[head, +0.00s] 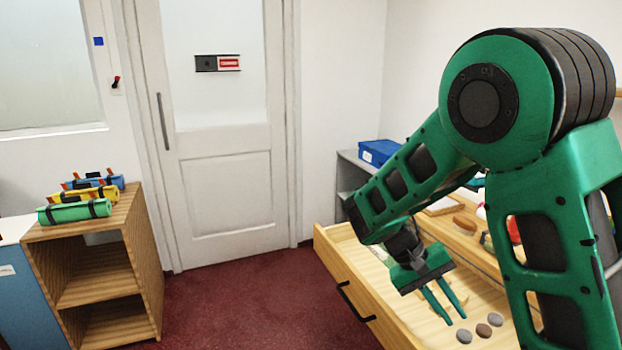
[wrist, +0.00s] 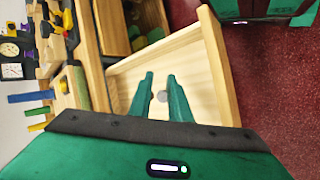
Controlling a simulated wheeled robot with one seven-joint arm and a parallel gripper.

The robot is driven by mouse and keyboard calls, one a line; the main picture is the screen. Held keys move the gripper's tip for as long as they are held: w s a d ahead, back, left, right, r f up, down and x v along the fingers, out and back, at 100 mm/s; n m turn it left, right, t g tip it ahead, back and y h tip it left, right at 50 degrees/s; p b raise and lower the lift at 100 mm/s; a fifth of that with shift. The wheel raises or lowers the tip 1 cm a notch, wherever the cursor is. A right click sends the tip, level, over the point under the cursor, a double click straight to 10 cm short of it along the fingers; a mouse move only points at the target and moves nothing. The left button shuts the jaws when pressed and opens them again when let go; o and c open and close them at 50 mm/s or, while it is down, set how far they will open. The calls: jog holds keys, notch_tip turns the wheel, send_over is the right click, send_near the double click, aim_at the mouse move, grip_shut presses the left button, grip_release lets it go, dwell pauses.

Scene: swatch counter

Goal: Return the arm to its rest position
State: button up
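My gripper (head: 447,303) hangs from my green arm over an open wooden drawer (head: 345,262), fingers pointing down. The two green fingers stand apart and hold nothing that I can see. In the wrist view my gripper (wrist: 160,85) shows two parted fingertips above the drawer (wrist: 215,65). A grey stone (head: 464,336), a brown stone (head: 483,330) and another grey stone (head: 495,319) lie in the drawer, just right of the fingertips. In the wrist view one grey stone (wrist: 163,96) shows between the fingers. My arm hides part of the drawer and counter.
A wooden shelf (head: 140,262) with rolled mats stands at left. A white door (head: 231,195) is behind. A blue box (head: 377,152) sits on a grey cabinet by the right wall. The counter (head: 460,236) above the drawer holds several small items. Red floor between shelf and drawer is clear.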

jog(key=s+d+r+m+y, duration=0.2)
jog(key=s+d+r+y, duration=0.2)
jog(key=s+d, duration=0.5)
jog(key=s+r+m+t+y, duration=0.1)
jog(key=s, duration=0.6)
jog(key=s+d+r+m+t+y, duration=0.1)
jog(key=s+r+m+t+y, duration=0.1)
jog(key=s, duration=0.5)
jog(key=shift+d+y, duration=0.25)
jog(key=shift+y, duration=0.05)
jog(key=shift+s, duration=0.1)
jog(key=shift+w+f, duration=0.3)
jog(key=shift+w, duration=0.3)
